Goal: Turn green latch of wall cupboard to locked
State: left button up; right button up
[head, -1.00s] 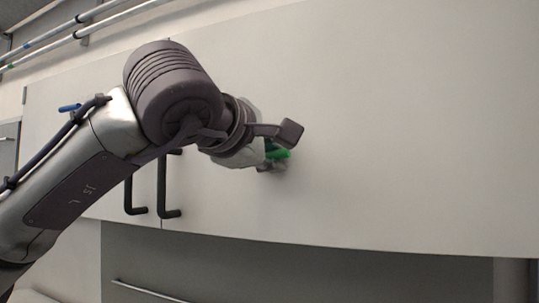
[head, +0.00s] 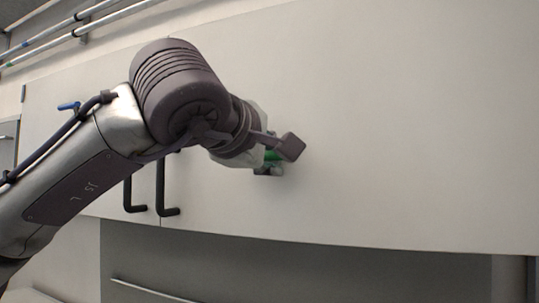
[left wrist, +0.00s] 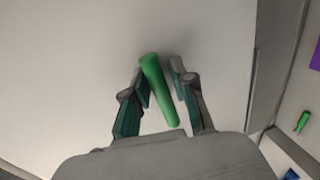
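The green latch (left wrist: 158,90) is on the pale door of the wall cupboard (head: 400,130). In the left wrist view it slants, its upper end to the left of its lower end. My left gripper (left wrist: 160,80) is open around it, one finger on each side. The left finger is close against the latch, but contact is unclear. A narrow gap shows on the right. In the head view, my wrist hides most of the latch (head: 271,155) and the fingers. My right gripper is in neither view.
Two dark bar handles (head: 161,188) stand out from the doors, left of the latch. A blue piece (head: 68,106) shows farther left. The door to the right of the latch is bare. In the wrist view, another green piece (left wrist: 302,122) and a purple patch (left wrist: 315,56) lie at the right.

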pick_arm(q)
jog(key=shift+o, duration=1)
jog(key=v, duration=1.2)
